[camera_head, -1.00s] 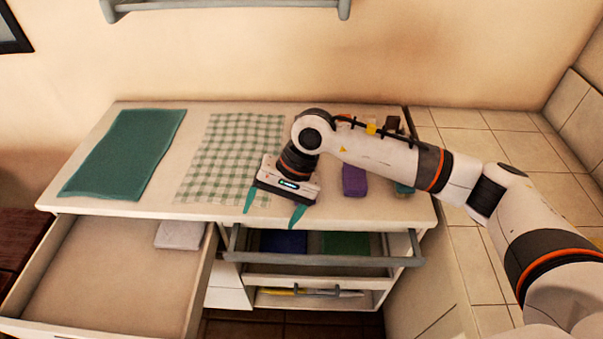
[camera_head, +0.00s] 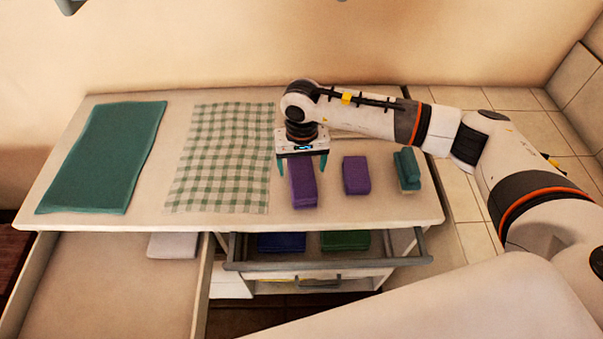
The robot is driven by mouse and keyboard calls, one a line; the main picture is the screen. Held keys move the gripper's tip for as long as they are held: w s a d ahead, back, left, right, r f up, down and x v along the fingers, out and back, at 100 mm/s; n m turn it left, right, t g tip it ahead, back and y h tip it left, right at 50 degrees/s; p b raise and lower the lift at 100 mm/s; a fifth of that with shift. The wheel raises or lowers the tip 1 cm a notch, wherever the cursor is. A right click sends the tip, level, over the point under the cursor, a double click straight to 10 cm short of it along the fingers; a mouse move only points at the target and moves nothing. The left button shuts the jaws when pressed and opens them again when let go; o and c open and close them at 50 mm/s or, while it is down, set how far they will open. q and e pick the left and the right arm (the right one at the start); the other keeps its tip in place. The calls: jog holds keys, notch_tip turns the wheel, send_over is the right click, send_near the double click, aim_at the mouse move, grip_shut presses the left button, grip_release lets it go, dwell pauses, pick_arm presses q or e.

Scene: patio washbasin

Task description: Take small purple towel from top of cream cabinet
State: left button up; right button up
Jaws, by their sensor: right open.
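Two folded purple towels lie on the top of the cream cabinet (camera_head: 240,222). The longer-looking left one (camera_head: 304,190) lies beneath my right gripper (camera_head: 302,168), and its far end is hidden by the gripper. The smaller-looking right one (camera_head: 356,175) lies apart from the gripper, with clear surface around it. My right gripper points down with its fingers open, one to each side of the left purple towel. I cannot tell whether the fingers touch it. My left gripper is not in view.
A teal stack (camera_head: 407,168) stands right of the purple towels. A checked cloth (camera_head: 222,158) and a flat green towel (camera_head: 103,158) lie to the left. The left drawer (camera_head: 110,290) is open, holding a white cloth (camera_head: 173,245). A pulled-out right drawer (camera_head: 330,266) holds blue and green cloths.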

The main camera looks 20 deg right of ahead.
aim_at(302, 176)
jog(key=shift+f, duration=0.3)
notch_tip(302, 176, down, 4)
jog(key=p, duration=0.2)
jog(key=shift+s+f+p, duration=0.1)
jog(key=shift+f+p, duration=0.05)
jog(key=shift+p, duration=0.2)
jog(key=shift+f, duration=0.45)
jog(key=shift+c, duration=0.2)
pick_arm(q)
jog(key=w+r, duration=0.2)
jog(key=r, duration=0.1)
pick_arm(e)
jog(key=c, duration=1)
